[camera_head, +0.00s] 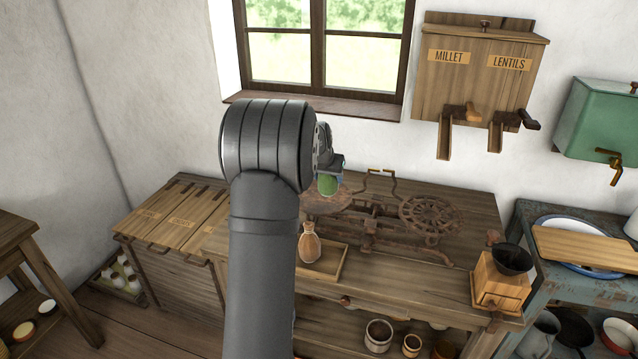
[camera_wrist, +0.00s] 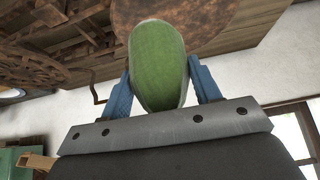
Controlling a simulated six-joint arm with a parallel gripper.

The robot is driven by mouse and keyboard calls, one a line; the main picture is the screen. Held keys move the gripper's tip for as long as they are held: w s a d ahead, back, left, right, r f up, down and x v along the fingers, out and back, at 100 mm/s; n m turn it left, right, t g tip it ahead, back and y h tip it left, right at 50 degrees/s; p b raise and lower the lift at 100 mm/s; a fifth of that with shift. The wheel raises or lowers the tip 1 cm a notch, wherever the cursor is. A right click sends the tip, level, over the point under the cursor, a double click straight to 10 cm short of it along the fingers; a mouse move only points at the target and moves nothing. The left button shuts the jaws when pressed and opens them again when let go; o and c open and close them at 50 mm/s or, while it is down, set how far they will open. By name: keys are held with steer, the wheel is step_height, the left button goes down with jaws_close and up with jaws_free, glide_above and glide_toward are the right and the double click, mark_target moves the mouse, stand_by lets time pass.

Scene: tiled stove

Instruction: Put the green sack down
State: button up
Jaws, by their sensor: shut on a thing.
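The green sack (camera_wrist: 158,62) is held between the two blue fingers of my gripper (camera_wrist: 160,85) in the wrist view. In the camera_head view the sack (camera_head: 328,186) shows as a small green shape below my gripper (camera_head: 334,168), partly hidden by my arm. It is at the left round pan (camera_head: 322,204) of the rusty scale (camera_head: 385,228). The pan (camera_wrist: 190,18) also shows behind the sack in the wrist view. I cannot tell whether the sack touches the pan.
A brown sack (camera_head: 309,243) stands on a wooden tray (camera_head: 331,262) on the bench, just right of my arm. A coffee grinder (camera_head: 499,281) stands at the bench's right end. The millet and lentils dispenser (camera_head: 478,75) hangs on the wall above. The bench front between tray and grinder is clear.

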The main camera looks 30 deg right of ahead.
steer(key=s+d+r, duration=0.4)
steer(key=s+r, duration=0.1)
steer(key=s, duration=0.3)
steer(key=s+d+f+m+g, duration=0.1)
steer(key=s+d+f, duration=0.2)
steer(key=s, duration=0.9)
steer(key=s+d+f+m+h, duration=0.1)
steer(key=s+d+f+m, duration=0.15)
steer(key=s, duration=0.95)
steer(key=s+d+f+m+g, duration=0.1)
steer(key=s+d+f, duration=0.25)
steer(key=s, duration=0.85)
steer(key=shift+w+d+f, duration=0.2)
steer(key=shift+w+f, duration=2.55)
steer(key=shift+f, duration=0.15)
steer(key=shift+w+d+f, duration=0.15)
steer(key=shift+w+f, duration=2.55)
steer(key=shift+f, duration=0.15)
steer(key=shift+f, duration=0.1)
steer(key=o, duration=1.1)
